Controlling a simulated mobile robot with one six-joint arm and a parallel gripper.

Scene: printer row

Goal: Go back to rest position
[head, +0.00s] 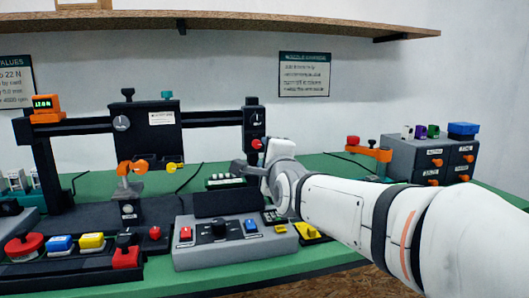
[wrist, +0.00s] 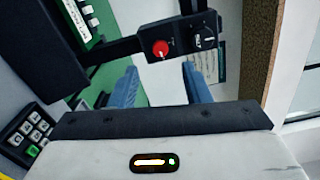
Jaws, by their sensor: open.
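My white arm (head: 345,205) reaches in from the right in the head view. My gripper (head: 245,166) is at its far end, above the green bench and close to the black post with a red button (head: 256,144). In the wrist view, the two blue fingers of my gripper (wrist: 158,78) stand apart with nothing between them. The red button (wrist: 160,48) shows just beyond the fingertips; I cannot tell whether anything touches.
A grey control box (head: 236,252) stands below my gripper. A black gantry frame (head: 85,127) with an orange display (head: 43,104) is at left. A grey drawer cabinet (head: 437,160) stands at right. A wooden shelf (head: 240,22) runs along the wall above.

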